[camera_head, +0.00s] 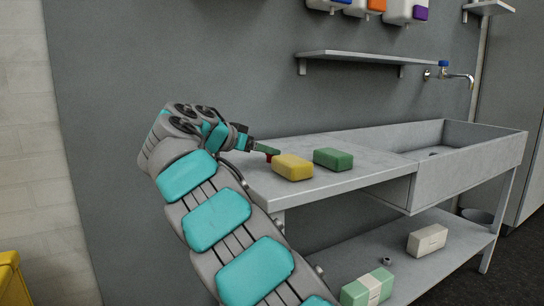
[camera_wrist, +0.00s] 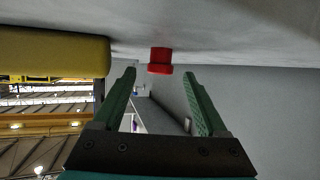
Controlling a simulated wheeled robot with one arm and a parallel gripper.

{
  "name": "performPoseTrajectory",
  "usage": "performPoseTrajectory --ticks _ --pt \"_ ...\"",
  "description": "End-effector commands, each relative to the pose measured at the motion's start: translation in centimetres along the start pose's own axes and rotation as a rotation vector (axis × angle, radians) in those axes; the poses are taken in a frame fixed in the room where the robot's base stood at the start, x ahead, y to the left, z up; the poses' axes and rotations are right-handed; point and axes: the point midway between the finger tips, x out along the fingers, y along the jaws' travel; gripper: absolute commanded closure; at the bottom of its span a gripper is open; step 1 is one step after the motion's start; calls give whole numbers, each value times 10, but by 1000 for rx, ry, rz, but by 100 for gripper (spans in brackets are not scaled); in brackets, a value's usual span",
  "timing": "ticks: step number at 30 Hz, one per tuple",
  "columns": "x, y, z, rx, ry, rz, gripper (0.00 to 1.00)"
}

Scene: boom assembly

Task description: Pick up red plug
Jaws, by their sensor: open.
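The red plug (camera_wrist: 160,58) shows in the wrist view, small and red, against the grey counter surface. It lies ahead of my gripper (camera_wrist: 158,75), between the lines of its two green fingers. The fingers are apart with nothing held between them. In the head view, my gripper (camera_head: 266,149) is low over the left end of the counter. A small bit of the red plug (camera_head: 269,158) shows by the fingertips, partly hidden by the yellow sponge.
The yellow sponge (camera_head: 293,167) is close beside the plug; it also shows in the wrist view (camera_wrist: 50,52). A green sponge (camera_head: 333,159) lies farther right on the counter (camera_head: 375,165). A sink (camera_head: 455,145) is at the right. A wall shelf (camera_head: 365,58) hangs above.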

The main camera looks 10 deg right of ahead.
Motion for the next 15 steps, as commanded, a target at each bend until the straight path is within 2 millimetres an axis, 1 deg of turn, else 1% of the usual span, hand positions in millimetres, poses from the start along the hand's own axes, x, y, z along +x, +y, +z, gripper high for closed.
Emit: performPoseTrajectory --ticks 1,4,11,13,15 --pt "8 1 0 -3 -3 6 24" --pt "19 0 0 -1 -1 2 24" --pt "22 0 0 0 1 0 24" --pt "22 0 0 0 0 0 30" --pt "22 0 0 0 0 0 38"
